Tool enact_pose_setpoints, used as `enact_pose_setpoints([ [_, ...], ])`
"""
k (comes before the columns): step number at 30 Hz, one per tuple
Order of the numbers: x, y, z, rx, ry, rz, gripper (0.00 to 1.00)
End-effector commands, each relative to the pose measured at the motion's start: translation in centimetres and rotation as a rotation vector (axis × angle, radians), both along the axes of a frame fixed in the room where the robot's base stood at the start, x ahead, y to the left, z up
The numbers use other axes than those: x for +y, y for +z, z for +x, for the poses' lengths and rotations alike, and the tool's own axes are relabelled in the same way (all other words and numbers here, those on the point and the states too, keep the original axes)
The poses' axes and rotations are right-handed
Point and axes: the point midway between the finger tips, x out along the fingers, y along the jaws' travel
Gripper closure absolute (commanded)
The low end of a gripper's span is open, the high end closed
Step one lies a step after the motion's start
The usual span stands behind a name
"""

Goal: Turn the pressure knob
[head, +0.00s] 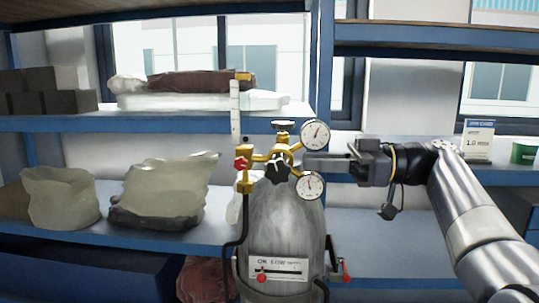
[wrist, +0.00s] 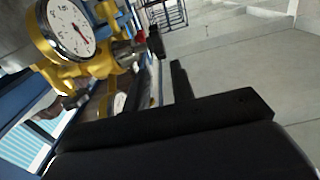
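The pressure knob appears to be the black star-shaped knob (head: 278,169) on the front of a brass regulator (head: 258,156), on top of a grey gas cylinder (head: 286,232). A dark knob (wrist: 156,43) stands out from the brass fitting in the wrist view. My gripper (head: 306,162) comes in from the right, its fingers pointing left, with its tips between the two gauges and just right of the knob. I cannot tell if it touches anything. In the wrist view one dark finger (wrist: 181,82) shows clearly; the finger gap is not clear.
A white gauge (head: 315,135) sits above my fingers and another (head: 310,186) below them. A red knob (head: 241,164) is on the regulator's left. Filled bags (head: 165,192) lie on the blue shelf at left. A green tin (head: 523,152) stands far right.

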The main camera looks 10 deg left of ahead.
Motion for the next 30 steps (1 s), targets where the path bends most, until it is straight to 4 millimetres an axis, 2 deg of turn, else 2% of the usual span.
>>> enact_pose_setpoints([
  [6, 4.4, 0.3, -0.4, 0.001, 0.006, 0.000, 0.76],
  [13, 7.8, 0.2, -0.5, 0.000, 0.003, 0.000, 0.76],
  [18, 8.9, 0.1, -0.6, -0.001, 0.001, -0.001, 0.76],
  [26, 9.0, 0.0, -0.5, -0.001, 0.000, 0.000, 0.76],
  [30, 9.0, 0.0, -0.5, -0.001, 0.000, 0.000, 0.86],
])
